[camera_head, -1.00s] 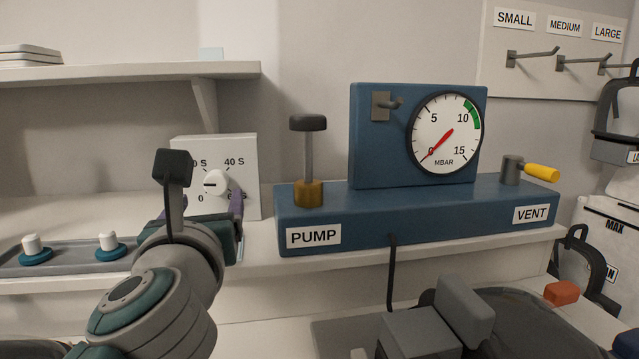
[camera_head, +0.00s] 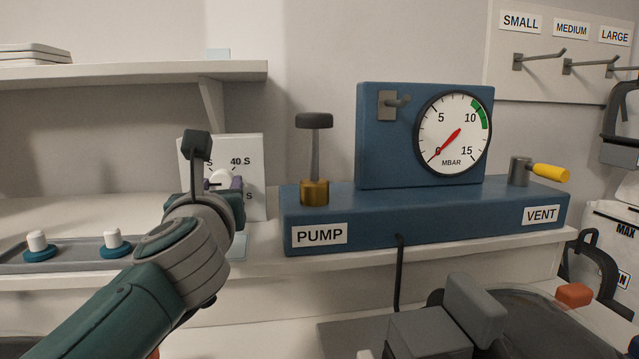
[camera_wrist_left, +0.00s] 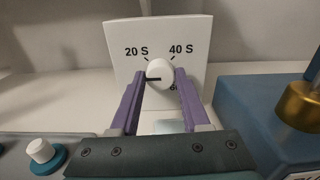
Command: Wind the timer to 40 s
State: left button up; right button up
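The timer is a white box (camera_wrist_left: 185,40) with a round white knob (camera_wrist_left: 159,69) on its front face. The left wrist view shows marks for 20 S and 40 S above the knob; the lower marks are partly hidden by my fingers. The knob's black line lies about level and points left, below the 20 S mark. My left gripper (camera_wrist_left: 161,80) is open, with a purple finger on each side of the knob and small gaps visible. In the head view, my left gripper (camera_head: 222,186) covers the lower part of the timer (camera_head: 254,150). My right gripper is not in view.
A blue pump unit (camera_head: 425,215) with a gauge (camera_head: 452,134) stands right of the timer, its needle near 0. A grey tray (camera_head: 75,262) with white-topped pegs lies left. A shelf (camera_head: 120,71) hangs above the timer's left.

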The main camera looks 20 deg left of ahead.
pick_arm(q)
grip_shut()
dwell(1.4)
jog(key=o, duration=0.5)
grip_release()
jog(key=v, duration=0.8)
jog(key=shift+s+d+f, duration=0.1)
jog(key=shift+s+d, duration=0.05)
jog(key=shift+s, duration=0.2)
jog(key=shift+s+d, duration=0.3)
jog(key=shift+s, duration=0.2)
